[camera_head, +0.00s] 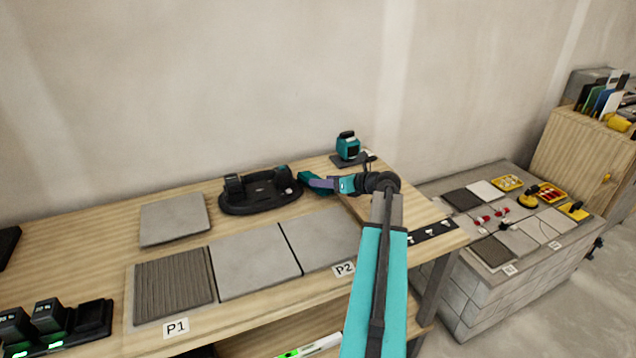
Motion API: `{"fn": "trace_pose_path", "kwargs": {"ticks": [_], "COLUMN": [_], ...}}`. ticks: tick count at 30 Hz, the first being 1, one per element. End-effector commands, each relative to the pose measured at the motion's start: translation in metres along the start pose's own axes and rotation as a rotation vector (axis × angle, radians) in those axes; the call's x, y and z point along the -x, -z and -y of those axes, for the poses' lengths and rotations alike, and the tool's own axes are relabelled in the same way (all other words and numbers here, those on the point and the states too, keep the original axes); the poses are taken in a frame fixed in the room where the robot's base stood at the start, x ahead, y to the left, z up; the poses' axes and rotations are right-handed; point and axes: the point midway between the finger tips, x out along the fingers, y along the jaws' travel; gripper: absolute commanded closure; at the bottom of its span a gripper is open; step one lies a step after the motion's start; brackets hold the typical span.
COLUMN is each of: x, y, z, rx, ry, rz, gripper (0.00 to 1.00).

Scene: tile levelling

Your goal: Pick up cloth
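My arm reaches up from the bottom, and its wrist bends left over the wooden bench. My gripper (318,182) is small in this view, over the bench just right of the black double-handled tool. A small purple-grey patch (322,184) shows at the gripper's end. It may be the cloth or part of the gripper; I cannot tell which. No other cloth can be made out. Whether the fingers are open or shut is not clear. My arm hides part of the bench's right side.
The wooden bench (240,325) bears a loose grey tile (174,219), tiles at P1 and P2, the black double-handled tool (260,195) and a teal device (347,147). Black chargers (60,322) stand at front left. A lower tiled block (480,295) with tiles and small parts stands right.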

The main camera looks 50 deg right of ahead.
Motion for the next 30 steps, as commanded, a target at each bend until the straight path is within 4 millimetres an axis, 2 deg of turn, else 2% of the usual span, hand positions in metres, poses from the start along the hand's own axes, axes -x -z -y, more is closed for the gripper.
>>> {"fn": "trace_pose_path", "kwargs": {"ticks": [3,9,27,28,30], "x": [-0.017,-0.036,-0.039,-0.039,-0.039], "y": [-0.001,-0.001,0.000,0.000,0.000], "z": [0.000,0.000,-0.001,-0.001,-0.001], "rx": [0.001,0.000,0.000,0.000,0.000], "ry": [-0.002,-0.001,-0.001,-0.001,-0.001], "rz": [0.000,0.000,-0.001,-0.001,-0.001], "gripper": [0.44,0.44,0.44,0.45,0.57]}}
